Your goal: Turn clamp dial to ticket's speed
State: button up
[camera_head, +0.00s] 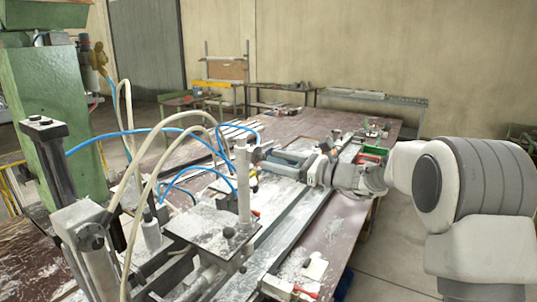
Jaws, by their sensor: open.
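My arm reaches in from the right, and my gripper (262,155) is over the middle of the bench, pointing left. It is small in the picture, and I see nothing held in it. The clamp bench (205,225) has metal plates, rails and an upright metal post (243,185) just left of and nearer than my gripper. I cannot make out the clamp dial or its marks. No ticket can be told apart or read. Whether my fingers touch anything is too small to tell.
Blue and cream hoses (150,128) loop over the bench's left side. A green machine column (55,115) stands at the left. A red and green bin (372,153) sits behind my wrist. The brown tabletop (325,235) has bare room at the front right, with a few small parts.

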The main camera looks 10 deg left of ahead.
aim_at(261, 156)
jog(key=shift+x, duration=1.35)
jog(key=shift+d, duration=0.1)
grip_shut()
